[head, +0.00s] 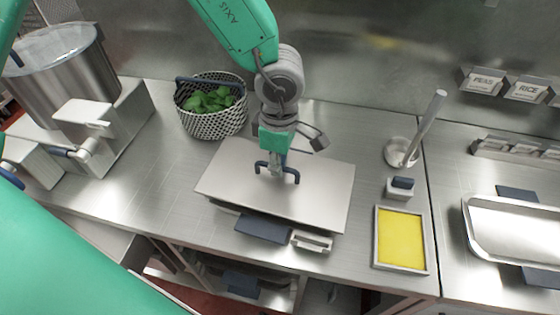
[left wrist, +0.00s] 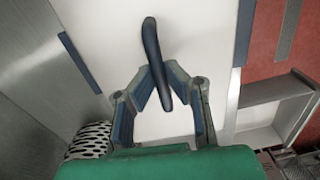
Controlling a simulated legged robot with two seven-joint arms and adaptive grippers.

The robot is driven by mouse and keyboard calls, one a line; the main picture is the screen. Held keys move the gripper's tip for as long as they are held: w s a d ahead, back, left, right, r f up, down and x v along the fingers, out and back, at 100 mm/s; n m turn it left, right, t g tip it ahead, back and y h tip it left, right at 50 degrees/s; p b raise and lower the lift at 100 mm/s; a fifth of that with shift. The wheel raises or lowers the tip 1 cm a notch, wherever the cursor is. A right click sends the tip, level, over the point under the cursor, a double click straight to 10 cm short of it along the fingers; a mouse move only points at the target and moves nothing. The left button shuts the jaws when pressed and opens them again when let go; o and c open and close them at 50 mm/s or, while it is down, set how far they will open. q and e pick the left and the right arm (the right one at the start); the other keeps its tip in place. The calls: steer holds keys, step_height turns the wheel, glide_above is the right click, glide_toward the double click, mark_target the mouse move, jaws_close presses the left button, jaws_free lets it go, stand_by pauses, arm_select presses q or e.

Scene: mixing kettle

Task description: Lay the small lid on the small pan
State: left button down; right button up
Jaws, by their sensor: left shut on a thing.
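The small lid (head: 235,180) is a flat grey rectangular plate with a dark blue bar handle (head: 291,174). My left gripper (head: 277,170) is shut on that handle from above. In the left wrist view the two fingers (left wrist: 158,78) close around the handle (left wrist: 151,42), with the pale lid (left wrist: 200,25) behind. The small pan lies under the lid, mostly hidden. Its dark blue front grip (head: 263,228) sticks out below the lid's front edge. A dark gap shows along the front edge; I cannot tell whether lid and pan touch. My right gripper is not in view.
A basket of green leaves (head: 213,124) stands behind left, a large steel kettle (head: 75,75) far left. The counter's front edge is close.

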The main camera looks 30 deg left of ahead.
arm_select(q)
steer(key=shift+f, duration=0.2)
steer(key=shift+f+b, duration=0.55)
steer(key=shift+f, duration=0.4)
steer(key=shift+f, duration=0.2)
stand_by(0.3)
steer(key=c, duration=1.6)
jaws_free()
steer(key=shift+o, duration=0.2)
steer(key=o, duration=0.5)
